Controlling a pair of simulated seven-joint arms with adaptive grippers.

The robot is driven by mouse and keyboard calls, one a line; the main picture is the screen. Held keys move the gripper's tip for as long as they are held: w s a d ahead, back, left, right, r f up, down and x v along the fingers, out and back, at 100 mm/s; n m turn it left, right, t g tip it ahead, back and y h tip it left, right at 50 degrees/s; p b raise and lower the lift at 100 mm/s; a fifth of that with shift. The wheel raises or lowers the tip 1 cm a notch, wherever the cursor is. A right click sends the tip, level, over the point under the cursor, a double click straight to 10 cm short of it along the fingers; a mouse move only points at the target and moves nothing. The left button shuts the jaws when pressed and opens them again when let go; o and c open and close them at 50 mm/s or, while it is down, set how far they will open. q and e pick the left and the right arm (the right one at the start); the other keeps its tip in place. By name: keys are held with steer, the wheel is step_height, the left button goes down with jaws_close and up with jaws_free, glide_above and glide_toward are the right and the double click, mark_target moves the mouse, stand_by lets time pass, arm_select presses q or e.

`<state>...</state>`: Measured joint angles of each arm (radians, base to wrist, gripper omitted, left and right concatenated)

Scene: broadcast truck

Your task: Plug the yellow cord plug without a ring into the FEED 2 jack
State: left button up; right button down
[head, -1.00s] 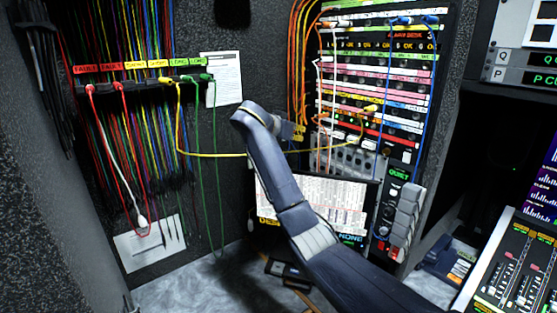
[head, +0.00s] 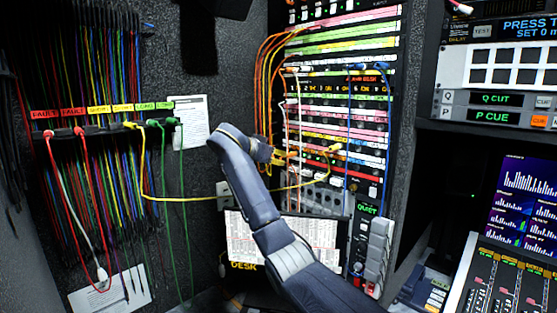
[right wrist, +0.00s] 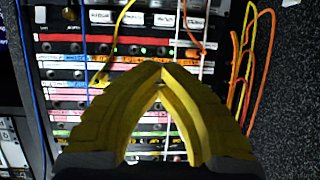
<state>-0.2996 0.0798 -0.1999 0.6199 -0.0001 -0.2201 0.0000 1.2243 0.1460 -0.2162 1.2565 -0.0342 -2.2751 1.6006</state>
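A yellow cord (head: 190,199) runs from the hanger at the left, under the yellow SHORT labels, to the patch panel (head: 375,105) at centre right. One yellow plug (head: 131,125) is at the hanger; another yellow plug (head: 334,148) is at the panel, and a yellow plug also shows in the right wrist view (right wrist: 100,78). I cannot make out a ring on either, nor read FEED 2. My right gripper (head: 289,155) is before the panel's left edge. In the right wrist view its yellow fingertips (right wrist: 163,66) meet, with nothing seen between them. My left gripper is out of view.
Orange cords (head: 264,90) loop beside the panel's left edge. White and blue cords (head: 349,120) hang across it. Red cords (head: 50,170) and green cords (head: 163,165) hang at the left. A screen (head: 270,240) stands below the panel, a console (head: 500,285) at right.

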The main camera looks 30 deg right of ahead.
steer(key=shift+w+d, duration=0.2)
steer(key=shift+d, duration=0.65)
steer(key=shift+w+d, duration=0.25)
steer(key=shift+d, duration=0.6)
steer(key=shift+w+d, duration=0.2)
steer(key=shift+d, duration=0.65)
steer(key=shift+s+d+f+m+g, duration=0.15)
steer(key=shift+s+f+m+g, duration=0.35)
steer(key=shift+s+f, duration=0.25)
steer(key=shift+s+d+f+m+g, duration=0.2)
steer(key=shift+s+f+m+g, duration=0.4)
steer(key=shift+s+m+g, duration=0.1)
steer(key=shift+s+d+f+m+g, duration=0.2)
steer(key=shift+s+f+m+g, duration=0.4)
steer(key=shift+s+m+g, duration=0.1)
steer(key=shift+s+d+f, duration=0.1)
steer(key=shift+s+f, duration=0.1)
steer(key=shift+s+d+f+m+g+y, duration=0.15)
steer(key=shift+s+f+m+g+y, duration=0.15)
steer(key=shift+s+f+m+g, duration=0.35)
steer(key=s+d+f+m+g+y, duration=0.1)
steer(key=s+f+m+g+y, duration=0.1)
steer(key=s+f+m+g, duration=0.2)
steer(key=shift+s+d+f+m, duration=0.3)
steer(key=shift+s+f, duration=0.2)
steer(key=shift+s, duration=0.35)
stand_by(1.2)
